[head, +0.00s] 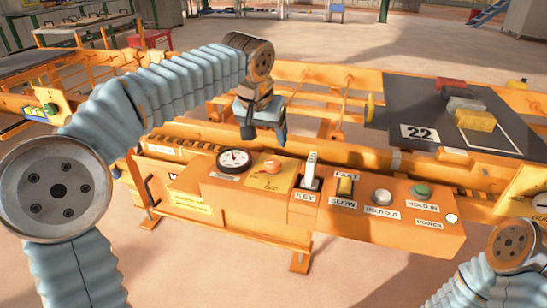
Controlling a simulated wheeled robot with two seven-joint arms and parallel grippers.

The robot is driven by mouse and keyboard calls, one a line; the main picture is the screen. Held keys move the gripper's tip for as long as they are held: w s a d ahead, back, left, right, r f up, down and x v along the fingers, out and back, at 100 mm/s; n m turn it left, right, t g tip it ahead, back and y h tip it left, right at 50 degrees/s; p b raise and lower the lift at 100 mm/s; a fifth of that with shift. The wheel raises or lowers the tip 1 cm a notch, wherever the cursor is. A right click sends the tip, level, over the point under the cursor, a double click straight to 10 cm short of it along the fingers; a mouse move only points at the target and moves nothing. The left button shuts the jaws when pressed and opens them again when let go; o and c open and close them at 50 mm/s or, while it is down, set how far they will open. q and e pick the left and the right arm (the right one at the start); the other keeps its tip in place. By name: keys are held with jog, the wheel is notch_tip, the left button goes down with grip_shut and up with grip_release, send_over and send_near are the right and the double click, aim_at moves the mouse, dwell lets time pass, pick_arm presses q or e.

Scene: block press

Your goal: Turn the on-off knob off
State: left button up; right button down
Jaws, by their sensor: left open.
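The on-off knob (272,165) is a small orange-red knob on a yellow plate on the orange control panel (225,197). It sits between the round gauge and the key switch. The lettering on its plate is too small to read for its setting. My left gripper (264,132) is above and behind the knob, apart from it, with its fingers pointing down. It is open and holds nothing that I can see. My right arm shows at the lower right corner, but its gripper is out of view.
The panel also has a gauge (234,160), a raised key switch (311,172), a fast/slow switch (345,187), a white button (380,196), a green button (421,190) and a pale power light (451,218). A dark board (420,100) with coloured blocks lies behind at right.

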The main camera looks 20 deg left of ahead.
aim_at(273, 162)
pick_arm(q)
jog(key=x, duration=1.1)
jog(key=shift+b, duration=0.4)
jog(key=shift+s, duration=0.1)
jog(key=shift+c, duration=0.3)
jog(key=c, duration=1)
